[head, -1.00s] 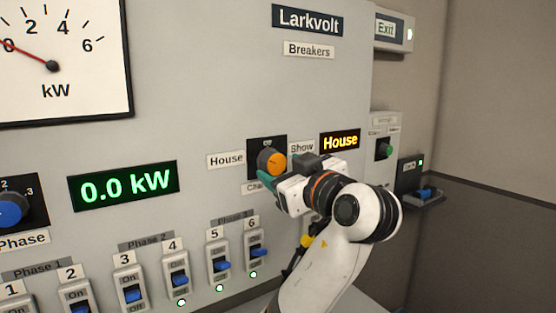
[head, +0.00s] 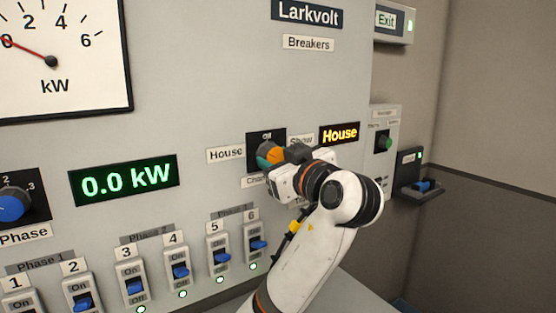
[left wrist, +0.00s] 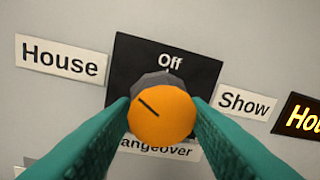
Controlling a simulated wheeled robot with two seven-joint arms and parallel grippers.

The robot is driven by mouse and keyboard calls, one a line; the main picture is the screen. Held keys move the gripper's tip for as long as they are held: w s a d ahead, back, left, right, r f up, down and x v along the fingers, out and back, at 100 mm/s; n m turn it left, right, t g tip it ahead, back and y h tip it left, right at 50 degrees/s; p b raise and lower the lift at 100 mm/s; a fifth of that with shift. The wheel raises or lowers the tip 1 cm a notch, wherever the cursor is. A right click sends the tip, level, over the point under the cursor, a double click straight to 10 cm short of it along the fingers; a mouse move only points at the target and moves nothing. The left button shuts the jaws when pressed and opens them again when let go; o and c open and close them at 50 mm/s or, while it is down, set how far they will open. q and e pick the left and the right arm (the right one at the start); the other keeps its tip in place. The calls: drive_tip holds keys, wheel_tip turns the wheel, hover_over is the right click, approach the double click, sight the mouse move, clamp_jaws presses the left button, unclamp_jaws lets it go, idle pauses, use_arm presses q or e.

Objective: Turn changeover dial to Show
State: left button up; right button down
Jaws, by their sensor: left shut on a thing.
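The changeover dial (left wrist: 165,120) is an orange knob on a black plate (left wrist: 195,70), with "Off" above it. Its dark pointer line slants up and left, toward the House label (left wrist: 62,57). The Show label (left wrist: 243,102) is to its right. My left gripper (left wrist: 162,108) is shut on the dial, one teal finger on each side. In the head view the gripper and wrist hide part of the dial (head: 275,155) and cover some of the labels below it. The display (head: 340,134) reads "House" in orange. My right gripper is not in view.
Breaker switches (head: 180,271) with lit green lamps stand in a row below. A green 0.0 kW readout (head: 124,183), a blue phase dial (head: 12,208) and a kW meter (head: 60,60) are to the left. A small box with a green knob (head: 383,143) is at right.

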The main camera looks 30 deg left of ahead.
use_arm(q)
drive_tip(key=shift+m, duration=0.3)
drive_tip(key=m+p, duration=0.2)
drive_tip(key=m, duration=0.2)
drive_tip(key=shift+r, duration=0.2)
drive_tip(key=m+p, duration=0.3)
drive_tip(key=m, duration=0.1)
drive_tip(key=shift+r+m+g+p, duration=0.1)
drive_tip(key=shift+m+g+p, duration=0.3)
drive_tip(key=m+g+p, duration=0.1)
drive_tip(key=m+p, duration=1)
drive_tip(key=p, duration=0.3)
drive_tip(key=shift+r+p, duration=0.15)
drive_tip(key=shift+p, duration=0.15)
drive_tip(key=shift+f+m+g+p, duration=0.2)
drive_tip(key=shift+m+g+p, duration=0.1)
drive_tip(key=shift+m+p, duration=0.9)
drive_tip(key=o, duration=1)
drive_tip(key=shift+w, duration=0.1)
